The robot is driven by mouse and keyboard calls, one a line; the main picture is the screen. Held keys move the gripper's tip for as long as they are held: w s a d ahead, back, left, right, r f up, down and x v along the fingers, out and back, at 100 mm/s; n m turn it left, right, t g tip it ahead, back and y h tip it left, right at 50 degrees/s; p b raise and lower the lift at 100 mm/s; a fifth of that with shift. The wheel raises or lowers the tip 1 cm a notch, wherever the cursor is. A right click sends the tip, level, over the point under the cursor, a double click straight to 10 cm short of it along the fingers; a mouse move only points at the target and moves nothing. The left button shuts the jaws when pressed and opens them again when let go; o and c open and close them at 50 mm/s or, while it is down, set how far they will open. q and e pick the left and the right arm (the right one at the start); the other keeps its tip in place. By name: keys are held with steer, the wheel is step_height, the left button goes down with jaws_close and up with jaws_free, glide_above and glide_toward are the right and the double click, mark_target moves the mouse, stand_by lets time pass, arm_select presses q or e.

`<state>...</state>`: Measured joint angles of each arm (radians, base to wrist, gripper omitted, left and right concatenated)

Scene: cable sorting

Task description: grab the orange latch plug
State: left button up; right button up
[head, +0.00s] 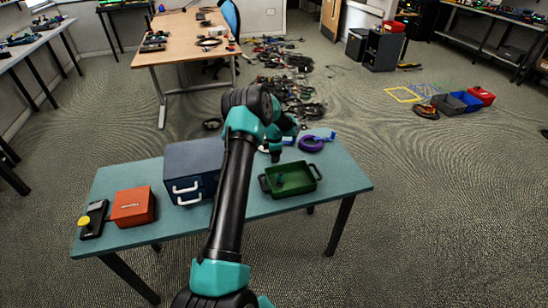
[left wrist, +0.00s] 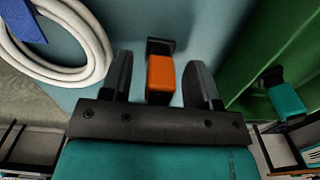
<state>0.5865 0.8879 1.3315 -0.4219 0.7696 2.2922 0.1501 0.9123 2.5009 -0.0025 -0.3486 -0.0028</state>
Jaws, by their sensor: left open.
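The orange latch plug (left wrist: 161,74), with a black end piece, lies on the teal table in the left wrist view. My left gripper (left wrist: 157,60) is open, with one black finger on each side of the plug; whether either touches it I cannot tell. In the head view my left gripper (head: 276,150) is low over the back of the table, left of the purple coil, and the orange plug is hidden there. My right gripper is not in view.
A green tray (head: 268,191) holds a teal plug (left wrist: 287,101). A white cable coil (left wrist: 101,50) lies left of my fingers. A purple coil (head: 312,143) lies behind the tray. A dark drawer box (head: 190,160), an orange box (head: 133,207) and a black meter (head: 94,218) stand left.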

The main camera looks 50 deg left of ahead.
arm_select(q)
steer(key=shift+f, duration=0.4)
steer(key=c, duration=1)
steer(key=shift+r, duration=0.1)
step_height(320, 180, up, 10)
steer(key=shift+f, duration=0.1)
stand_by(0.6)
